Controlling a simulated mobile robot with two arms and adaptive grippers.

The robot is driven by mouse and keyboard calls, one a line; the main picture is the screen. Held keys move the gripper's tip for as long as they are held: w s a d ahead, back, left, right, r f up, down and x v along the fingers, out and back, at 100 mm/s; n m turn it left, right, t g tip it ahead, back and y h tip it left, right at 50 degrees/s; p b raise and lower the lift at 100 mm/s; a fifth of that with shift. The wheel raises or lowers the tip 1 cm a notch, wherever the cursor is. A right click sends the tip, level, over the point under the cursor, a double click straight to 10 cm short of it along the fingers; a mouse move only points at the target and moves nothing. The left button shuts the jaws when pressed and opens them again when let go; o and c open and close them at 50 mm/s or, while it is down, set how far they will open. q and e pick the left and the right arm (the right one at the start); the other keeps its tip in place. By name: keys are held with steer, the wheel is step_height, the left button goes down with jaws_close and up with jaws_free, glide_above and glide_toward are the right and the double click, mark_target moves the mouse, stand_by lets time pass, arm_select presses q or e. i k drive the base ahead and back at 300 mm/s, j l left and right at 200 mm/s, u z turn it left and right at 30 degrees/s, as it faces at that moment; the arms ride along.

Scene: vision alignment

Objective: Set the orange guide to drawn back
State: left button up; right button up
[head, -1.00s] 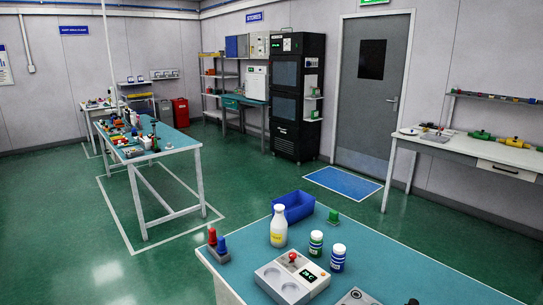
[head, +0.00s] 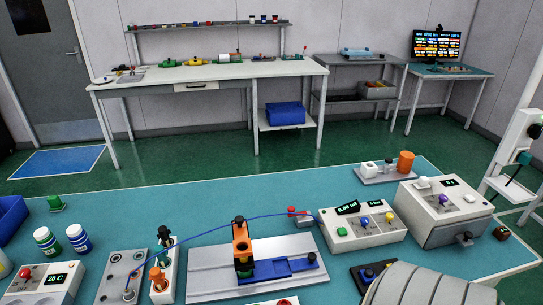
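The orange guide (head: 241,243) stands upright on a pale grey base plate (head: 208,268) on the near teal bench. It has dark parts on its top and lower front. A thin blue cable crosses the picture by the top of the guide. I cannot tell from this view how far back the guide sits. Neither of my grippers shows in the head view.
Left of the plate are a grey panel (head: 122,275) and a white block with an orange knob (head: 159,278). Right are a display box (head: 362,226) and a larger instrument (head: 443,207). An orange cylinder (head: 405,162) stands behind. A ribbed grey form covers the bottom right.

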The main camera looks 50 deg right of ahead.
mark_target(240, 230)
steer(key=z, duration=1.25)
